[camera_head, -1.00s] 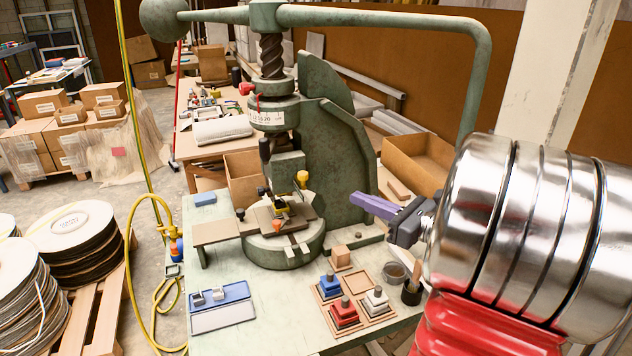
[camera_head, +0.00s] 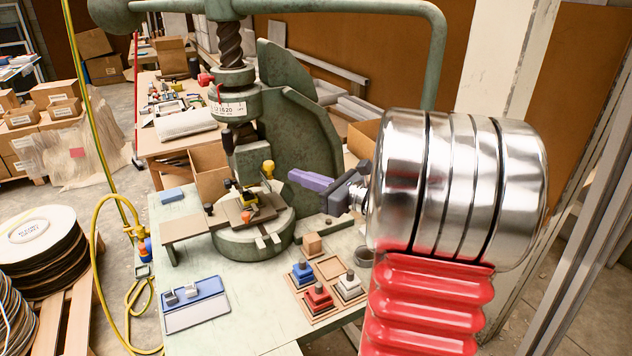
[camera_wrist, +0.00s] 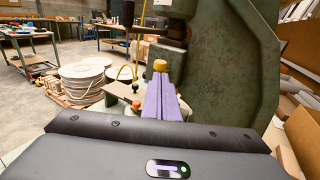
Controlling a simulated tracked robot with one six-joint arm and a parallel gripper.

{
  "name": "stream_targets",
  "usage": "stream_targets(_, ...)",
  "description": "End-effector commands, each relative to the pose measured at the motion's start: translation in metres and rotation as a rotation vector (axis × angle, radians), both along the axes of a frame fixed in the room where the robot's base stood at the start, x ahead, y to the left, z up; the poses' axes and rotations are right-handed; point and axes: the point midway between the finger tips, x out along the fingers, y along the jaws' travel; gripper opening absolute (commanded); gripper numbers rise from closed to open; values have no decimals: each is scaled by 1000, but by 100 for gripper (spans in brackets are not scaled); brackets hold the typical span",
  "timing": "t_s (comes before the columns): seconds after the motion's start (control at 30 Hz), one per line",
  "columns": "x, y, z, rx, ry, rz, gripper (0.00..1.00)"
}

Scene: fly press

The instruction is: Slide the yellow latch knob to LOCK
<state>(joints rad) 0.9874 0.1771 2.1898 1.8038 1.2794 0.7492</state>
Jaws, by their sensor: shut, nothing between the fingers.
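My gripper (camera_head: 291,175), with purple fingers, is shut and empty. Its tips point left toward the knob in the head view, with a small gap showing there. In the wrist view the fingers (camera_wrist: 161,97) hide the lower part of the knob. The latch track and any LOCK mark cannot be made out.
The green press frame (camera_head: 300,135) rises behind the knob and fingers. Blocks on a brown tray (camera_head: 328,268) and a blue-and-white tray (camera_head: 195,318) lie on the table's front part. A dark-handled lever (camera_head: 228,142) hangs above the bed. Bare tabletop lies between the trays.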

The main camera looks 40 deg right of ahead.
Motion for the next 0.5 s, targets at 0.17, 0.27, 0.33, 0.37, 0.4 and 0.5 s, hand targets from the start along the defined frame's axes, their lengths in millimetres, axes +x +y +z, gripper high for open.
stream_targets(0.17,26,6,-2,0,0,3,0)
stream_targets(0.27,38,9,-2,1,0,3,0)
stream_targets(0.33,46,10,-3,1,0,2,0)
stream_targets(0.37,48,11,-3,1,0,2,0)
stream_targets(0.4,51,12,-3,1,0,2,0)
stream_targets(0.5,55,12,-3,1,0,1,0)
